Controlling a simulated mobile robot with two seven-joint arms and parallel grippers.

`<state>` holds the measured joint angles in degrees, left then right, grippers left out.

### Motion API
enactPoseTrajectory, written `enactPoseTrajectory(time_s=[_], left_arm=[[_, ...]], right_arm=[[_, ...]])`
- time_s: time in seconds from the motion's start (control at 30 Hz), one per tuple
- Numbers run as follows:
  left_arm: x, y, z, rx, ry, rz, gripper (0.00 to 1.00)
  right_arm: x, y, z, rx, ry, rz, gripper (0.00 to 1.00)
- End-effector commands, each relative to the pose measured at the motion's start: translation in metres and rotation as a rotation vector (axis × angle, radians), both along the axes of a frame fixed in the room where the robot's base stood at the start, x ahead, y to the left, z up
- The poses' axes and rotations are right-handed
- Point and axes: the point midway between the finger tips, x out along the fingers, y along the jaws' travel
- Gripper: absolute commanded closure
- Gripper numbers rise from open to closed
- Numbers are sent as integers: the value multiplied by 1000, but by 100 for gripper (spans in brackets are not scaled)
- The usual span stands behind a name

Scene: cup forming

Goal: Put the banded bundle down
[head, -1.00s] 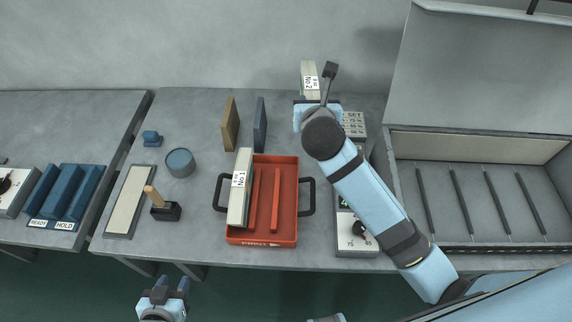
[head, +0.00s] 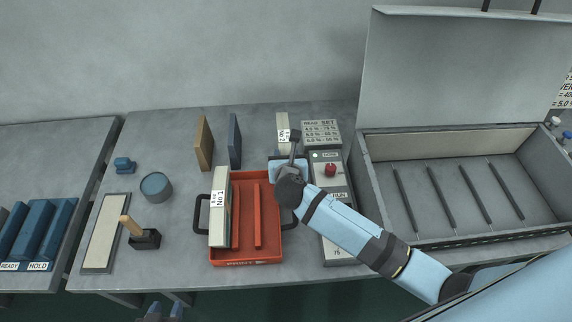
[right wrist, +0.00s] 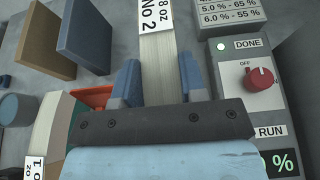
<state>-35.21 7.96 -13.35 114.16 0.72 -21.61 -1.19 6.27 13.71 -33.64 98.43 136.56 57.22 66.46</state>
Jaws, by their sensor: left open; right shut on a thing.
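A pale banded bundle labelled No 2 (head: 283,132) is in my right gripper (head: 280,156), beyond the far right part of the red tray (head: 246,262). In the right wrist view the bundle (right wrist: 160,62) stands between the two blue fingers of my right gripper (right wrist: 160,85), its label toward the far end. I cannot tell how high it is above the table. A similar bundle labelled No 1 (head: 219,222) stands in the tray's left compartment; the tray's other compartments look empty. My left gripper (head: 164,312) is open and empty at the bottom edge, mostly cut off.
A control box with a red knob (head: 330,170) and a lit DONE lamp stands right of the tray. A brown board (head: 204,143) and a dark blue board (head: 235,140) stand behind the tray. An open grey bin (head: 500,240) is at right. A round blue pot (head: 156,187) is at left.

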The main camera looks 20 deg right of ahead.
Motion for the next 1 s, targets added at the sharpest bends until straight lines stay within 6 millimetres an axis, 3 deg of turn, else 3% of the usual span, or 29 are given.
enactPoseTrajectory(time_s=[0.33,0.77,0.8,0.9,1.0], left_arm=[[0,0,-1,0,1,0,57],[0,-1,-1,-2,-3,-2,57],[0,-1,-1,-2,-3,-2,57],[0,-1,0,-2,-3,-2,57],[0,-1,0,-2,-3,-2,57]], right_arm=[[1,-1,-36,-2,-3,0,100],[1,0,-43,1,-3,-1,100],[0,-1,-44,0,0,-1,57],[0,-1,-44,0,0,-1,36],[0,-1,-44,0,0,-1,36]])
